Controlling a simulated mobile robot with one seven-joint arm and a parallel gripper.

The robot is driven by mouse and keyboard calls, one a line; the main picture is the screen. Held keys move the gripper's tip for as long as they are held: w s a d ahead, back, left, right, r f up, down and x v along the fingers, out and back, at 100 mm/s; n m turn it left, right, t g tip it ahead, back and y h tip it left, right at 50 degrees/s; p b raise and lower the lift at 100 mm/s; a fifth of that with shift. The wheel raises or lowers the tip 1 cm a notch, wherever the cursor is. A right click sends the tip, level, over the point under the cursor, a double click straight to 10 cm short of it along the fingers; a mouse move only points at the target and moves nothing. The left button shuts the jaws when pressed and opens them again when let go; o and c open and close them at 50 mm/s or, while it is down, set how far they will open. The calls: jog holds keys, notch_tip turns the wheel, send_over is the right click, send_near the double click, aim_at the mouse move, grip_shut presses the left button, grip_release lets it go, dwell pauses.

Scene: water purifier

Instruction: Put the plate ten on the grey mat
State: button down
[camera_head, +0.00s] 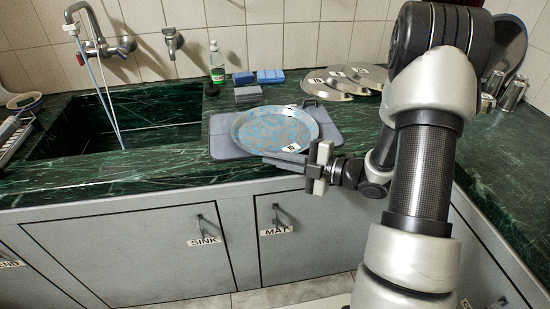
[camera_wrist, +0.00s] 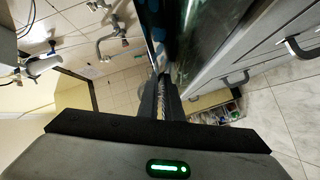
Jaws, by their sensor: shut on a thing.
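A round blue-speckled metal plate (camera_head: 272,128) with a small white label, whose number is too small to read surely, is over the grey mat (camera_head: 222,147) on the counter in the head view. It covers most of the mat; I cannot tell whether it rests fully on it or sits slightly above. My gripper (camera_head: 284,161) is at the plate's front right edge, shut on its rim. In the wrist view my gripper's dark fingers (camera_wrist: 161,100) are close together, with a thin bluish edge, likely the plate (camera_wrist: 154,45), beyond them.
Several labelled plates (camera_head: 330,82) lie overlapping behind right. Sponges (camera_head: 247,92) and a green bottle (camera_head: 217,66) stand behind the mat. The sink (camera_head: 120,120) is at left. Metal cups (camera_head: 512,94) stand at far right. The counter's front left is clear.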

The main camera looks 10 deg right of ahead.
jog(key=c, duration=2.2)
grip_release()
jog(key=p+v, duration=0.2)
jog(key=v, duration=1)
